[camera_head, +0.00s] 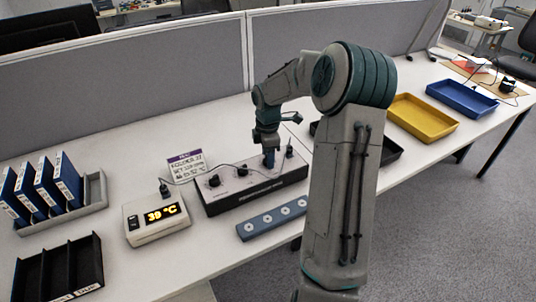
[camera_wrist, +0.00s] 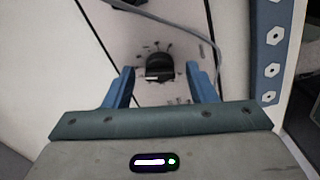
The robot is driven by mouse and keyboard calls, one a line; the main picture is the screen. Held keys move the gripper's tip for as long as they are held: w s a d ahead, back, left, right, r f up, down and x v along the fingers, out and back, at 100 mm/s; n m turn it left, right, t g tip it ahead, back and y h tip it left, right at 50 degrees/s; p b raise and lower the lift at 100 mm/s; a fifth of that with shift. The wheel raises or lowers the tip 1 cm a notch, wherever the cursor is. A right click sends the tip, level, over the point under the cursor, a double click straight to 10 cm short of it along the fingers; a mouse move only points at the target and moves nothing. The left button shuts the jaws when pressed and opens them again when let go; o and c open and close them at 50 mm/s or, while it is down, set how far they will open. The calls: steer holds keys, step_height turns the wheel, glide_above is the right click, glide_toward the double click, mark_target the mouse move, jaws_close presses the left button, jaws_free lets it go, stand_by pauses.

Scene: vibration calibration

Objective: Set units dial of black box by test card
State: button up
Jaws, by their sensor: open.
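The black box (camera_head: 252,196) stands on the table, with a light top panel carrying several black dials. A dial (camera_wrist: 158,66) shows in the wrist view, between my fingers, with a white mark near its lower edge. My gripper (camera_head: 268,160) is above the right part of the box; in the wrist view my gripper (camera_wrist: 160,80) is open, a blue finger on each side of the dial. I cannot tell whether the fingers touch it. The test card (camera_head: 187,165), white with a purple header, stands behind the box's left end; its print is too small to read surely.
A white meter (camera_head: 143,232) left of the box shows 39 °C. A cable crosses the panel. A blue-grey strip with holes (camera_head: 258,227) lies in front.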

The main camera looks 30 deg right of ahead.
steer(key=c, duration=1)
